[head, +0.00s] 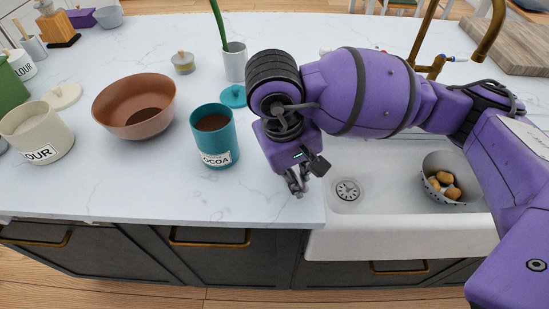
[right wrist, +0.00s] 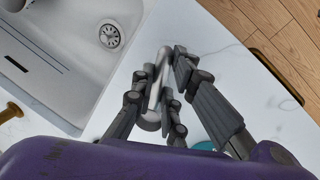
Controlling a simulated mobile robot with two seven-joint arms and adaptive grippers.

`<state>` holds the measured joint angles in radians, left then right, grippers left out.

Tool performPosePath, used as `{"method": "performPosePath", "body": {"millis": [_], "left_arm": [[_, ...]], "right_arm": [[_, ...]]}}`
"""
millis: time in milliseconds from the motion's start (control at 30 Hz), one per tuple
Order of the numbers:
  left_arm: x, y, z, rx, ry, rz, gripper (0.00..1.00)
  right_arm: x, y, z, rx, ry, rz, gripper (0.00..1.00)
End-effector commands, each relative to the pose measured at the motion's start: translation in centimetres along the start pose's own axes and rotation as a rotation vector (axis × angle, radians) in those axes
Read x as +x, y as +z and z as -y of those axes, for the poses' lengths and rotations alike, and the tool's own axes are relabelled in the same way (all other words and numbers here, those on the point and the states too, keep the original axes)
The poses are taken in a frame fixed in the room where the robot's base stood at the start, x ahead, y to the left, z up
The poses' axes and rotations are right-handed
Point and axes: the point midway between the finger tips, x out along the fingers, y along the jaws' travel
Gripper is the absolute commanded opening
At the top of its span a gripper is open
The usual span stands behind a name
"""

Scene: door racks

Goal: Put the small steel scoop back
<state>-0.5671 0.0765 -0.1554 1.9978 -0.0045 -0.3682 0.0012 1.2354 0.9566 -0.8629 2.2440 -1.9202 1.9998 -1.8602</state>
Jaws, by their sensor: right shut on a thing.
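My right gripper (head: 297,184) hangs over the counter close to the sink's left edge. In the right wrist view the same gripper (right wrist: 166,72) is shut on the small steel scoop (right wrist: 158,84), a pale, shiny metal piece between the fingers. A rounded part of it (right wrist: 151,122) shows lower between the fingers; the rest is hidden. In the head view I cannot make out the scoop. A teal canister (head: 213,139) labelled COCOA stands open with brown powder inside, left of the gripper. A cream canister (head: 37,131) labelled flour stands open at far left. My left gripper is not in view.
A teal lid (head: 233,96) lies behind the cocoa canister, and a cream lid (head: 64,96) by the flour. A terracotta bowl (head: 118,101) stands between the canisters. The white sink (head: 375,215) holds a bowl of potatoes (head: 431,188). The front counter (head: 150,195) is clear.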

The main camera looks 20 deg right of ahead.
Motion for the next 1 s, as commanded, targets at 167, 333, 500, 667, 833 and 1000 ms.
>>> {"method": "performPosePath", "body": {"millis": [167, 333, 500, 667, 833, 1000], "left_arm": [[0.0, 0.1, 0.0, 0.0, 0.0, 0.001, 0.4], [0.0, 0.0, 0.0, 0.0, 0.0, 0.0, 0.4], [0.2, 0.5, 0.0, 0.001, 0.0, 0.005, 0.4], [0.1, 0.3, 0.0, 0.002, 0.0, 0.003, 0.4], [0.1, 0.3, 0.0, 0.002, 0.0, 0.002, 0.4], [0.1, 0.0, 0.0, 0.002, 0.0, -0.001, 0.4]], "right_arm": [[1.3, 0.1, 0.2, 0.002, 0.001, 0.001, 0.0], [1.2, 0.1, 0.2, 0.002, 0.001, 0.0, 0.0], [1.8, 0.1, 0.4, 0.001, 0.001, 0.002, 0.0], [1.6, 0.1, 0.3, 0.001, 0.001, 0.001, 0.3], [1.6, 0.1, 0.3, 0.001, 0.001, 0.001, 0.32], [1.4, 0.1, 0.3, 0.002, 0.001, 0.0, 0.32]]}}
